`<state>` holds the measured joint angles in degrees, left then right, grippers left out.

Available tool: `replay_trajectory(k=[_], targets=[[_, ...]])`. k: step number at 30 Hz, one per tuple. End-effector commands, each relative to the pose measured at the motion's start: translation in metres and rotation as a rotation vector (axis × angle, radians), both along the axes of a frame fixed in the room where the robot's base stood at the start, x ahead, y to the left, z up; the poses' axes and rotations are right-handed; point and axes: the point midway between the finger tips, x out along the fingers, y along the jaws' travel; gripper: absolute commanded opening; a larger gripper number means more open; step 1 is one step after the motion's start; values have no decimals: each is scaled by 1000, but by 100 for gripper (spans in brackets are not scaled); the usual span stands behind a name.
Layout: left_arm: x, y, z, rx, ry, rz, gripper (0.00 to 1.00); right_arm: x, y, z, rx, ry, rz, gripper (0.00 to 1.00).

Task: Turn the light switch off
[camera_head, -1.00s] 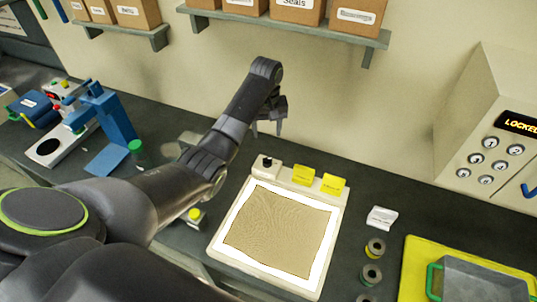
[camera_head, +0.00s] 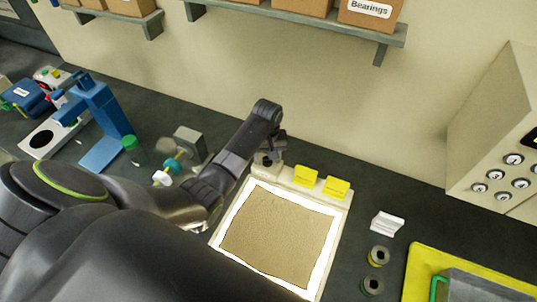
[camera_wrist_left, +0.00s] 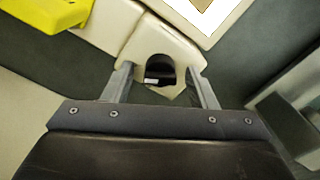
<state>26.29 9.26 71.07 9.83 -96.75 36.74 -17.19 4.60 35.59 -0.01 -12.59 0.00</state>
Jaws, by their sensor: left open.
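The light box (camera_head: 344,212) is a pale panel on the dark bench, glowing bright white around a brown sheet (camera_head: 275,238). Its switch (camera_wrist_left: 160,68) is a small dark part with a pale mark, set in an arched pale housing (camera_wrist_left: 152,38) in the left wrist view. In the head view my left gripper (camera_head: 268,160) is down at the box's back left corner and largely hides the switch. In the wrist view my left gripper (camera_wrist_left: 162,82) is open, one finger on each side of the housing's front; I cannot tell whether they touch it. My right gripper is out of view.
A blue stand (camera_head: 105,125) and a grey block with a coloured part (camera_head: 188,141) are left. Small spools (camera_head: 378,256) and a yellow tray (camera_head: 415,262) are right. A shelf (camera_head: 300,20) hangs above.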

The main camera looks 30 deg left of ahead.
Motion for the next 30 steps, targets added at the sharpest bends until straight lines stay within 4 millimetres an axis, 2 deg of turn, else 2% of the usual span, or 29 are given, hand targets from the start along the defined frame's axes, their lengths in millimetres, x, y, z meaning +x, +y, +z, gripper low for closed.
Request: replay_trajectory(k=[2,12,22,30], targets=[[0,0,0,0,0,0,52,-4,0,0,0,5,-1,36],[0,0,0,0,0,0,9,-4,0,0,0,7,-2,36],[1,0,0,1,-1,42,7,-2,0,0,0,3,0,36],[1,0,0,1,-2,209,7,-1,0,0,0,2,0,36]])
